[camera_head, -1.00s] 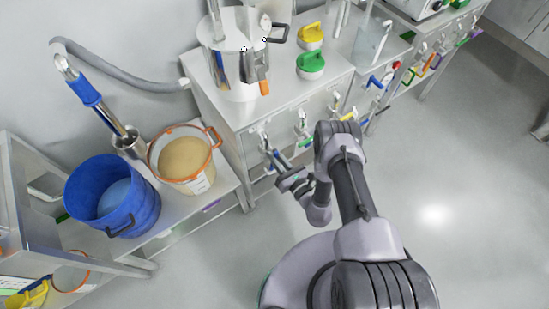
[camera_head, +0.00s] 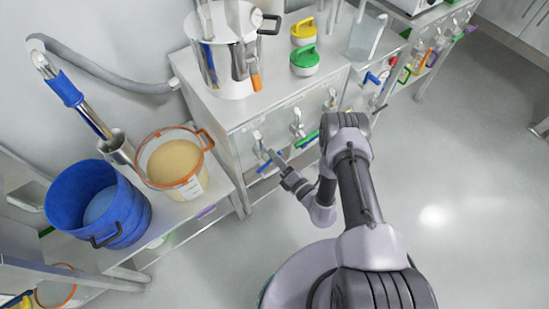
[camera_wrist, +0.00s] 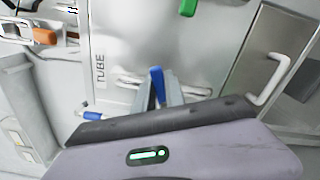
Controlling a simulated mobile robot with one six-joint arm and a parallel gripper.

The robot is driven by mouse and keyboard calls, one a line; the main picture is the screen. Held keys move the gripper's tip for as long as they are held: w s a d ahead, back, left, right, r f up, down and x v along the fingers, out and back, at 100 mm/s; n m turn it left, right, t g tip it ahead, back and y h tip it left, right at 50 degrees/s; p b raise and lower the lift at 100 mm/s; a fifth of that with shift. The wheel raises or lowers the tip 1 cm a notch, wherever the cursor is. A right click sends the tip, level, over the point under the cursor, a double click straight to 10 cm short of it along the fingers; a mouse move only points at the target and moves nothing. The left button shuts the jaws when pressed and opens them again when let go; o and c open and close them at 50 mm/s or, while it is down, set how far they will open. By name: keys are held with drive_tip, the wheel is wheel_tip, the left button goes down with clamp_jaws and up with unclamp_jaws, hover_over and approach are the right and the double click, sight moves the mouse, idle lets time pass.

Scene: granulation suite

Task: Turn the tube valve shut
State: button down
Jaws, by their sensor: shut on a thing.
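The tube valve (camera_head: 258,141) is on the upright front panel of the steel cabinet, and its blue lever (camera_head: 266,164) shows beside my gripper (camera_head: 274,157). In the wrist view the blue lever (camera_wrist: 157,84) stands between the two grey fingers of my gripper (camera_wrist: 159,80), which are shut on it. A "TUBE" label (camera_wrist: 101,70) is on the panel, left of the lever. My gripper body hides the lower part of the wrist view. The valve body is hard to make out behind the fingers.
Other valves with coloured levers, such as a green one (camera_head: 306,139), are close on the right. A steel pot (camera_head: 232,75) stands on the cabinet. A blue bucket (camera_head: 98,204) and a beige-filled tub (camera_head: 174,162) stand left. The floor on the right is clear.

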drive_tip(key=shift+w+d+f+m, duration=0.1)
drive_tip(key=shift+f+m, duration=0.15)
drive_tip(key=shift+m, duration=0.9)
drive_tip(key=shift+w+f+m, duration=0.1)
drive_tip(key=shift+f+m, duration=0.1)
drive_tip(key=shift+m, duration=0.95)
drive_tip(key=c, duration=1.4)
unclamp_jaws()
drive_tip(key=shift+f, duration=0.1)
drive_tip(key=shift+s, duration=0.1)
